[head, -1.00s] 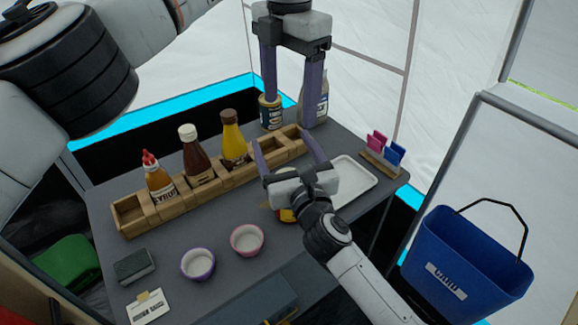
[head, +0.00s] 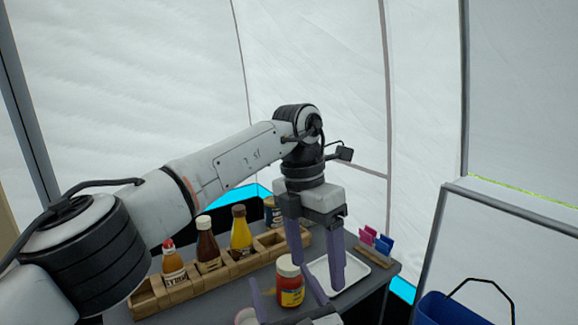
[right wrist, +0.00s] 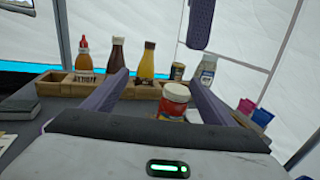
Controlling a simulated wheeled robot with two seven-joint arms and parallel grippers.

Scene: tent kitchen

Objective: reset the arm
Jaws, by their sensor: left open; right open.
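My left gripper (head: 318,276) hangs fingers-down over the table, open and empty, beside and above a jar in the head view. One of its fingers shows at the top of the right wrist view (right wrist: 200,25). My right gripper (head: 280,276) is low in the head view, open, its body partly cut off by the bottom edge. Its spread fingers also show in the right wrist view (right wrist: 158,76).
A wooden rack (head: 187,290) holds a syrup bottle (head: 173,265), a brown bottle (head: 207,247) and a yellow bottle (head: 241,234). A white tray (head: 350,277), a holder with pink and blue pieces (head: 376,254) and a blue bucket (head: 450,310) are to the right.

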